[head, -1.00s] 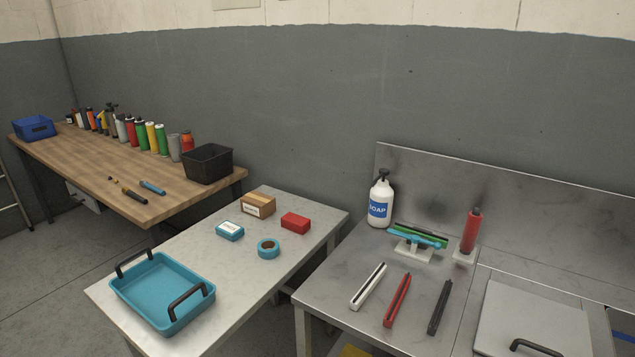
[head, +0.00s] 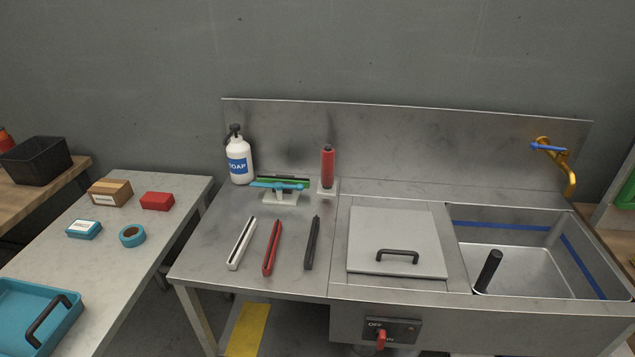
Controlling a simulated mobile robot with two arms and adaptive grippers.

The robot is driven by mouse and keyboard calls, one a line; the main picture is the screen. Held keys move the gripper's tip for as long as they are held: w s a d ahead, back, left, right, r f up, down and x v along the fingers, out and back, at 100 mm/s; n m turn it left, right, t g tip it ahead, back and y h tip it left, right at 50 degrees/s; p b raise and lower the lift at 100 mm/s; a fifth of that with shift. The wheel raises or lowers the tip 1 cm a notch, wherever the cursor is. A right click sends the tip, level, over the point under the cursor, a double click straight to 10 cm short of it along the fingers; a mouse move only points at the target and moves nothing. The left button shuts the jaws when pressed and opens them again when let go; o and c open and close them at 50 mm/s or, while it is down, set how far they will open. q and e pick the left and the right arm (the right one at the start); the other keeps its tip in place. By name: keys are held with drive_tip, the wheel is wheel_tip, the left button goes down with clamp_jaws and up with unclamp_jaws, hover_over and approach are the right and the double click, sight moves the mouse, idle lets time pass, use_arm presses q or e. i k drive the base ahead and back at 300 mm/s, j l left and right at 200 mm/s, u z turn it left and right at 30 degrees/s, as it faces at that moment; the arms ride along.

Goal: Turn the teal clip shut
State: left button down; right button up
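The teal clip (head: 277,185) is a long thin bar lying across the top of a small pale stand (head: 281,198) on the steel counter. A green strip (head: 297,181) and a dark strip show just behind and above it. From here I cannot tell how far the clip is turned. Three loose bars lie in front of the stand: a white one (head: 241,243), a red one (head: 272,247) and a black one (head: 312,242). Neither of my grippers is in view.
A soap bottle (head: 238,158) stands left of the clip's stand, and a red cylinder (head: 327,166) stands right of it. A lidded panel (head: 397,237) and a sink (head: 515,270) are to the right. A side table (head: 150,235) with boxes and a teal tray (head: 30,318) is at left.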

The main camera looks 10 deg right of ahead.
sight(278, 187)
drive_tip(key=l+u, duration=0.6)
drive_tip(key=u, duration=0.2)
drive_tip(key=l+u, duration=0.4)
drive_tip(key=j, duration=0.1)
